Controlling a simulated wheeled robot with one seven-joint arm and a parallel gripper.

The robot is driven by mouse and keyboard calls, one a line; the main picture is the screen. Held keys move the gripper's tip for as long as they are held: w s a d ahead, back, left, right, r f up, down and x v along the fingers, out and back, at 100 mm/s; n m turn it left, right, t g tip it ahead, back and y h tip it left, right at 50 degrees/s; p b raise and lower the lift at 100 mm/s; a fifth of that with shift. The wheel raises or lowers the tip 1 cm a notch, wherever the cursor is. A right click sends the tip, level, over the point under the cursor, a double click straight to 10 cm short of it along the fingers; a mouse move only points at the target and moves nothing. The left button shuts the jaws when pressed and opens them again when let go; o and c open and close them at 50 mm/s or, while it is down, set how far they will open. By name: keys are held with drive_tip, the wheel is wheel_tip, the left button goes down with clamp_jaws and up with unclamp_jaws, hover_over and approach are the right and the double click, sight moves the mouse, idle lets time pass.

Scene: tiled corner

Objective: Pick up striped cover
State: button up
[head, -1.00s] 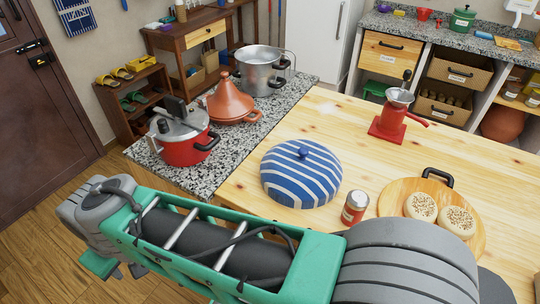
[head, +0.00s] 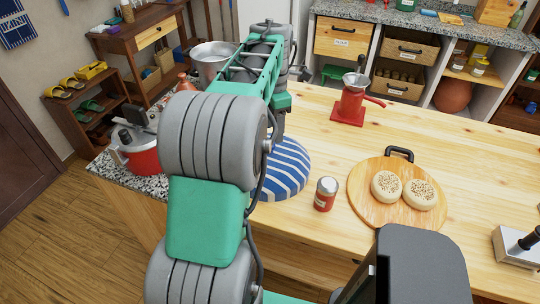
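The striped cover (head: 287,170) is a blue and white dome on the light wooden table. In the head view my arm hides its left part and its top. My arm reaches up and away, past the left side of the cover. The gripper cannot be made out; the far end of the arm is turned away and hidden behind my own links. I cannot tell whether anything touches the cover.
A small red can (head: 325,194) stands right of the cover. A round board (head: 369,207) with two flat breads (head: 403,190) lies further right. A red grinder (head: 352,103) stands behind. A red pot (head: 137,154) is at the left on the granite top.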

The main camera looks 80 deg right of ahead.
sight(270, 144)
drive_tip(key=f, duration=0.4)
drive_tip(key=w+f+p, duration=0.1)
drive_tip(key=f, duration=0.1)
drive_tip(key=shift+a+f, duration=0.25)
drive_tip(key=shift+f, duration=0.15)
clamp_jaws()
drive_tip(key=shift+r, duration=0.1)
idle(0.8)
